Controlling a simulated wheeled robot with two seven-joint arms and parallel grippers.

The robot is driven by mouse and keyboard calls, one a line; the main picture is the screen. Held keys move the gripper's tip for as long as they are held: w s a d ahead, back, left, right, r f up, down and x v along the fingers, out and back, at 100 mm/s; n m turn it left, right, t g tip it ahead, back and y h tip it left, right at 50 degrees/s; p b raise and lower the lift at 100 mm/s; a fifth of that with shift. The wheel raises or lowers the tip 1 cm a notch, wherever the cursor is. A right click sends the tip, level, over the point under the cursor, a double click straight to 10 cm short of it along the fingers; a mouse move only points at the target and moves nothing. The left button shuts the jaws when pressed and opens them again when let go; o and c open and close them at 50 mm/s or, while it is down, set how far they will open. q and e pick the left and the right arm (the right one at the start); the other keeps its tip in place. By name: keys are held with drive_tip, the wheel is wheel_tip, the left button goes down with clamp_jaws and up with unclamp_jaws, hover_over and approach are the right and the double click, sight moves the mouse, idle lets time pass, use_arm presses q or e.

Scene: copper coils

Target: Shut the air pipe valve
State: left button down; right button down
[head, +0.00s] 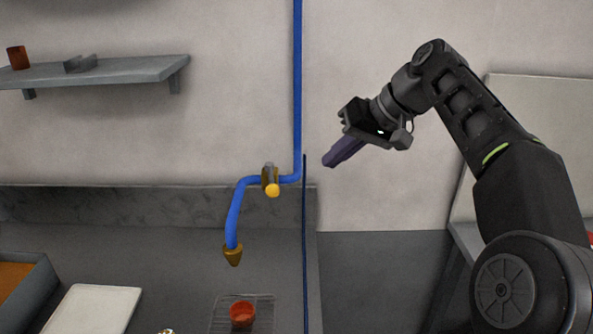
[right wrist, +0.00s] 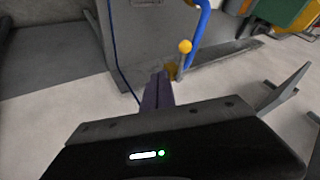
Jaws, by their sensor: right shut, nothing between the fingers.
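The blue air pipe (head: 298,90) runs down the wall, bends left and ends in a brass nozzle (head: 233,255) above the counter. The valve (head: 270,181) sits on its short level stretch, a brass body with a yellow-tipped handle (head: 272,190). In the right wrist view the yellow knob (right wrist: 185,46) shows just beyond the fingers, beside the blue pipe (right wrist: 201,25). My right gripper (head: 328,160) is shut and empty, its purple fingers pointing left and down, to the right of the pipe and apart from the valve. It also shows in the right wrist view (right wrist: 160,78). My left gripper is not in view.
An orange-red cup (head: 242,314) stands on a wire rack (head: 262,303) below the nozzle. A white board (head: 93,308) and a grey tray (head: 40,285) lie left on the counter. A shelf (head: 120,71) hangs upper left. A thin dark cable (head: 305,240) hangs beside the pipe.

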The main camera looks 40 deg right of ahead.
sight(271, 178)
drive_tip(key=w+a+f+p, duration=0.1)
drive_tip(key=w+a+f, duration=0.4)
drive_tip(key=w, duration=0.3)
drive_tip(key=shift+f, duration=0.9)
drive_tip(key=shift+a, duration=0.2)
drive_tip(key=shift+w+a+r, duration=0.1)
drive_tip(key=shift+w+a, duration=0.15)
drive_tip(key=shift+a, duration=0.2)
drive_tip(key=shift+w+a, duration=0.2)
drive_tip(key=shift+a, duration=0.25)
